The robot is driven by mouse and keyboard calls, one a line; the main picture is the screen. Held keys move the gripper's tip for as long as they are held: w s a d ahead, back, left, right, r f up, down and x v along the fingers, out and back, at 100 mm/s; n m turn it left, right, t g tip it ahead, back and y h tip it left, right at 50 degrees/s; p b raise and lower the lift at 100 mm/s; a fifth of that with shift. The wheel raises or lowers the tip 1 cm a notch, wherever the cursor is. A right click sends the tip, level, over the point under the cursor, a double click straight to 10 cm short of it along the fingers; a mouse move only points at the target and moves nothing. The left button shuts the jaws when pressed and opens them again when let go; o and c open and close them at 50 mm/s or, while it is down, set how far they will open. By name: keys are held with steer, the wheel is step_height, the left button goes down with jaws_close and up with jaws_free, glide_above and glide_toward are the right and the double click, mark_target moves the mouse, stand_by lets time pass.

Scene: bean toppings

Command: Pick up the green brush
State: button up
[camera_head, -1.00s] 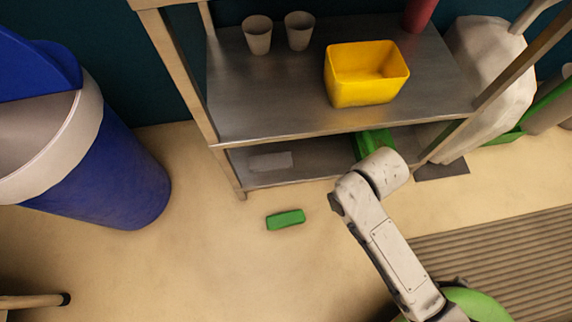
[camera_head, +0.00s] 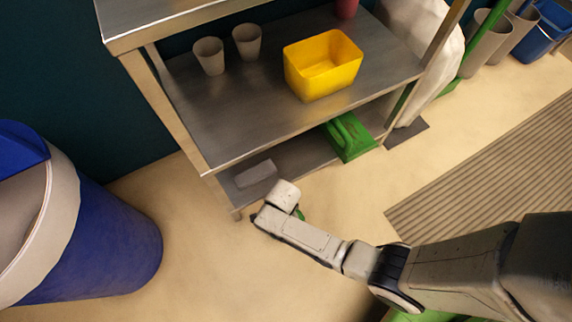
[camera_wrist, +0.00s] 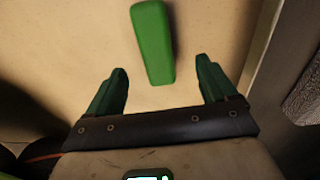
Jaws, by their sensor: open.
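The green brush (camera_wrist: 153,42) lies on the tan floor, long and narrow with rounded edges. In the wrist view it is upper centre, between and beyond my fingertips. In the head view my arm hides most of it, and only a small green bit (camera_head: 300,214) shows beside the wrist. My gripper (camera_wrist: 161,72) is open and empty, with its two dark green fingers spread wide either side of the brush's near end. The near end of the brush reaches about level with the fingertips in the picture. I cannot tell the height left between them. The fingers are hidden in the head view.
A metal shelf unit (camera_head: 190,113) stands behind, its leg close to my wrist. It holds a yellow bin (camera_head: 323,85), two cups and, below, a green item (camera_head: 347,137) and a grey block (camera_head: 255,173). A blue bin (camera_head: 105,240) stands left. Floor between is clear.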

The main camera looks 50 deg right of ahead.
step_height(320, 180, down, 4)
steer(key=shift+f+b, duration=0.15)
steer(key=shift+b, duration=0.85)
steer(key=f+b, duration=0.2)
steer(key=f, duration=0.1)
steer(key=s+f+b, duration=0.1)
steer(key=f+b, duration=0.1)
steer(key=shift+d+f, duration=0.1)
steer(key=shift+d, duration=0.05)
steer(key=shift+w, duration=0.1)
steer(key=c, duration=1.1)
